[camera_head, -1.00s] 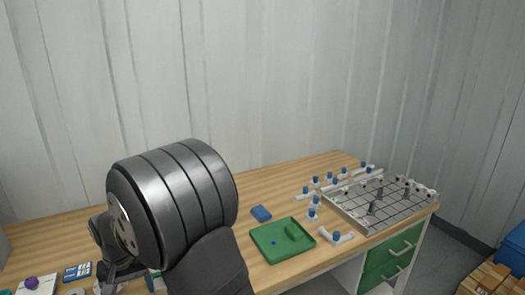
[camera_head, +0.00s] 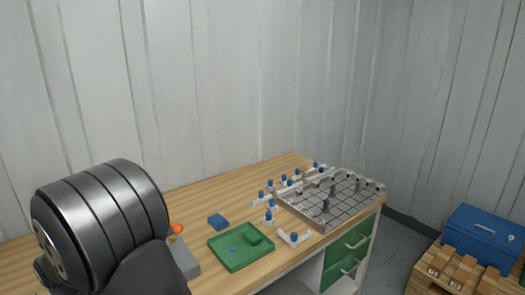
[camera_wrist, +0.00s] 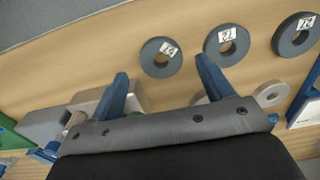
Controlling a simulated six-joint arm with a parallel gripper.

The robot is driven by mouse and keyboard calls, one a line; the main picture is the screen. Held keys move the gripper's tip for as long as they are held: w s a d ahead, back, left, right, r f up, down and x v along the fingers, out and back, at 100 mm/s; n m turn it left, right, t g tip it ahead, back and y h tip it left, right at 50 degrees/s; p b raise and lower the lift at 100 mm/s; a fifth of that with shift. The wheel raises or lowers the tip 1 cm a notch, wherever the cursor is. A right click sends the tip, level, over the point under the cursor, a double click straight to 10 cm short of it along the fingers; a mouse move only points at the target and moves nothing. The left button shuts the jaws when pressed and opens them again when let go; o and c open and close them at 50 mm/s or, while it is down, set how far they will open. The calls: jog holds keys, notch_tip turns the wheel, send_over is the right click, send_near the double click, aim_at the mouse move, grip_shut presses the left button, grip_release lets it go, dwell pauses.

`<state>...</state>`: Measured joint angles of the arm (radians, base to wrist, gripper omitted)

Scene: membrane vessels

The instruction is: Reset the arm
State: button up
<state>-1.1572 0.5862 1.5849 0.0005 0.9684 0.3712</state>
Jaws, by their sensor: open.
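In the wrist view, my gripper (camera_wrist: 161,66) has its two blue fingers spread wide apart with nothing between them. It hangs over the wooden table, near a row of grey ring discs with white number labels: a left disc (camera_wrist: 160,70), a middle disc (camera_wrist: 212,56) and a right disc (camera_wrist: 304,40). In the head view, my dark, banded arm link fills the lower left, and the gripper itself does not show there.
A grey block (camera_head: 184,260) with an orange ball stands beside my arm. A blue toolbox (camera_head: 482,235) sits on pallets at right.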

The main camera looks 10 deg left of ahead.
notch_tip(320, 180, down, 4)
jog(key=shift+r, duration=0.1)
notch_tip(320, 180, up, 13)
notch_tip(320, 180, down, 13)
jog(key=shift+r, duration=0.1)
notch_tip(320, 180, up, 4)
jog(key=shift+r, duration=0.25)
jog(key=w+d+r, duration=0.7)
jog(key=d, duration=0.3)
jog(key=shift+s+a+r+n, duration=0.65)
jog(key=shift+a+n, duration=0.85)
jog(key=shift+a, duration=2.5)
jog(key=shift+s+a+r+n, duration=0.35)
jog(key=shift+a+r+n, duration=0.85)
jog(key=shift+a, duration=2.8)
jog(key=shift+s+a+r+n, duration=0.5)
jog(key=shift+a+n, duration=1.3)
jog(key=shift+a, duration=2.2)
